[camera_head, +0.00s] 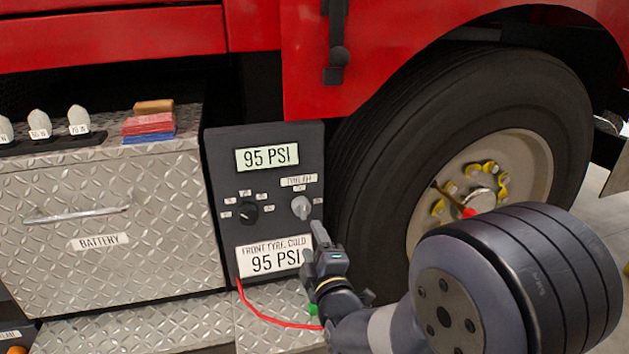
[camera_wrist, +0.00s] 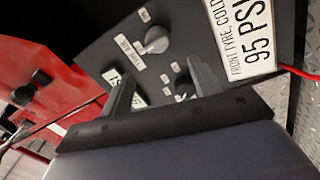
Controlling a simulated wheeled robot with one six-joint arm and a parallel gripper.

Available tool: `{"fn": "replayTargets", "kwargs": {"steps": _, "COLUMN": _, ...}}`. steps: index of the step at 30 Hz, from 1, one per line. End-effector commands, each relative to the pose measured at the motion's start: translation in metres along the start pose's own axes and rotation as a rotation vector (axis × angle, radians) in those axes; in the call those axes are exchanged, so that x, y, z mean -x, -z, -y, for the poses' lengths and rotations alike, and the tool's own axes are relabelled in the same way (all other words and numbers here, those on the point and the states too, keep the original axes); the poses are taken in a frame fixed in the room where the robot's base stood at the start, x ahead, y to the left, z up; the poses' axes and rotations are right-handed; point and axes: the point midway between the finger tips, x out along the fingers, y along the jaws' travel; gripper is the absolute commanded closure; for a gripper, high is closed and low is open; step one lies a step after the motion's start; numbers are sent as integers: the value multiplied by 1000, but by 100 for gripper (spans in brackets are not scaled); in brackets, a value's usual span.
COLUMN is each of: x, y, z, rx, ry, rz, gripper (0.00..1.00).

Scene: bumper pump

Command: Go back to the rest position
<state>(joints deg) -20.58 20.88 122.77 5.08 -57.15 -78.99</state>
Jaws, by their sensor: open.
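My gripper (camera_head: 314,243) is open and empty in front of the lower right of the dark pump panel (camera_head: 222,155). In the wrist view both fingers of my gripper (camera_wrist: 163,86) stand apart with nothing between them gripped. The light grey tyre fill knob (camera_head: 301,207) is just above the fingertips in the head view. It also shows in the wrist view (camera_wrist: 156,40), clear of the fingers. The black selector knob (camera_head: 248,214) is to its left, partly hidden by a finger in the wrist view. The display (camera_head: 267,157) reads 95 PSI.
A label (camera_head: 275,258) below the knobs reads front tyre, cold, 95 PSI. A red hose (camera_head: 268,318) runs from the panel's lower left behind my gripper. The large tyre (camera_head: 375,165) is close on the right. A metal battery box (camera_head: 95,215) stands on the left.

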Motion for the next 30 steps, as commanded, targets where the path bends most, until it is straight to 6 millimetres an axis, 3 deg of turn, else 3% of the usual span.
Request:
{"fn": "replayTargets", "kwargs": {"steps": 5, "x": -15, "y": -1, "z": 1, "rx": 0, "ry": -2, "rz": 1, "gripper": 40}}
{"fn": "replayTargets", "kwargs": {"steps": 21, "x": -97, "y": -2, "z": -1, "rx": -1, "ry": -5, "rz": 3, "gripper": 40}}
{"fn": "replayTargets", "kwargs": {"steps": 30, "x": -107, "y": -2, "z": -2, "rx": -21, "ry": -4, "rz": 4, "gripper": 40}}
